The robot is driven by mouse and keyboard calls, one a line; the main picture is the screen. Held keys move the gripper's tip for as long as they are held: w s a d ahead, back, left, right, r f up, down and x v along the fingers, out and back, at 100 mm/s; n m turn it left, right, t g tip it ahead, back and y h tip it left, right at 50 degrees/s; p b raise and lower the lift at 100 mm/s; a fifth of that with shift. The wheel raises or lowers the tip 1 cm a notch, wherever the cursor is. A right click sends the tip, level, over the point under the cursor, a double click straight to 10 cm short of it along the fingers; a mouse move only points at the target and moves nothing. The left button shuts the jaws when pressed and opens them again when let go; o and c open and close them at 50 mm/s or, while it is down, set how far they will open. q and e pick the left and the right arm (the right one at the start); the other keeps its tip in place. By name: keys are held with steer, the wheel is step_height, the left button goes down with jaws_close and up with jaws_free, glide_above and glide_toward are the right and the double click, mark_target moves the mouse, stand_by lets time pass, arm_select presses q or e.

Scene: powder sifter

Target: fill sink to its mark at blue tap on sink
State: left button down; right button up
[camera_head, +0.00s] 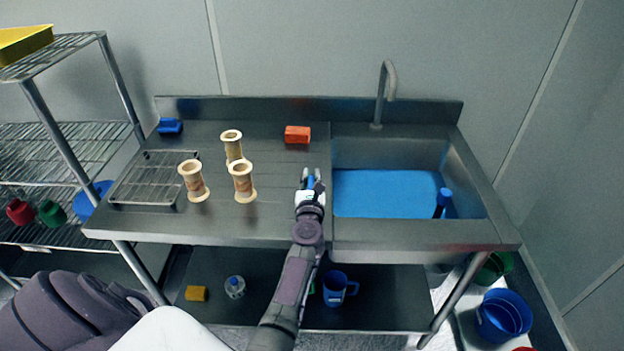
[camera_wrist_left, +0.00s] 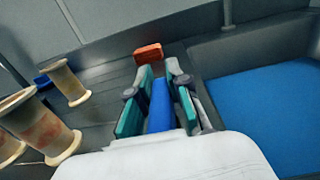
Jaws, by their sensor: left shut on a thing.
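The steel sink (camera_head: 466,172) is at the right of the counter, with blue water (camera_head: 385,193) in its basin. The water also shows in the left wrist view (camera_wrist_left: 268,105). A curved grey spout (camera_head: 385,88) stands behind the basin. A dark upright piece with a blue top (camera_head: 443,197) stands in the water at the right. I cannot make out a fill mark. My left gripper (camera_head: 311,178) is at the sink's left edge, shut on a narrow blue piece (camera_wrist_left: 160,107). I cannot tell whether this is the blue tap. My right gripper is not in view.
Several cream spools (camera_head: 242,182) and a wire rack (camera_head: 140,187) stand on the counter's left part. An orange block (camera_head: 297,134) lies behind my gripper, a blue block (camera_head: 170,126) at the far left. A blue mug (camera_head: 337,289) is on the lower shelf.

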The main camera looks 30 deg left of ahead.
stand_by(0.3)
arm_select(q)
steer(key=c, duration=1.1)
jaws_free()
